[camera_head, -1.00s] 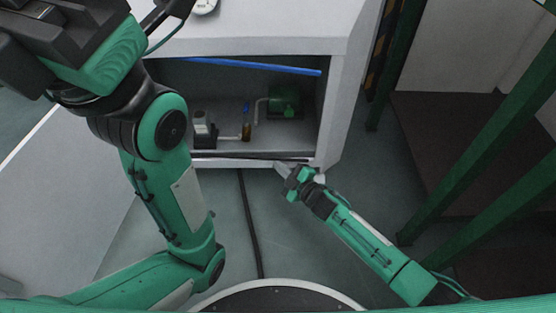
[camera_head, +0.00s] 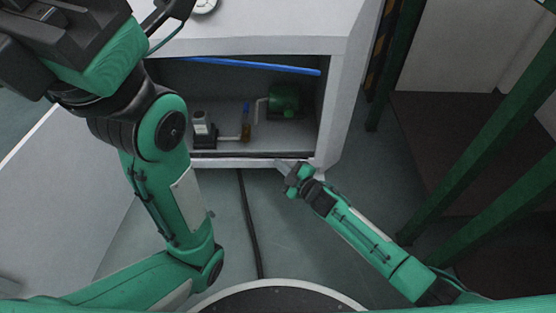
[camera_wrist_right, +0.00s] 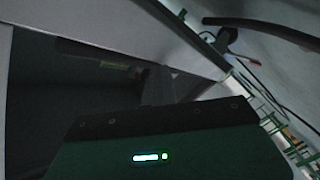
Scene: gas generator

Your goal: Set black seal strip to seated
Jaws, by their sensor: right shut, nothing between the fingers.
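The black seal strip (camera_head: 235,156) shows as a thin dark line along the lower front edge of the cabinet opening (camera_head: 170,162). Whether it sits fully in place along its whole length cannot be told. My right gripper (camera_head: 281,166) is shut and empty, with its tip at the right part of that lower edge, close to or touching the strip. In the right wrist view my dark fingers (camera_wrist_right: 158,85) point toward the cabinet edge. My left arm's dark end parts (camera_head: 40,40) are at the top left; its fingers cannot be made out.
Inside the cabinet are a green motor (camera_head: 285,98), a small pump-like unit (camera_head: 201,130) and pipes. A blue bar (camera_head: 250,66) crosses the top of the opening. A black cable (camera_head: 249,220) runs down over the floor. Green posts (camera_head: 480,140) stand at the right.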

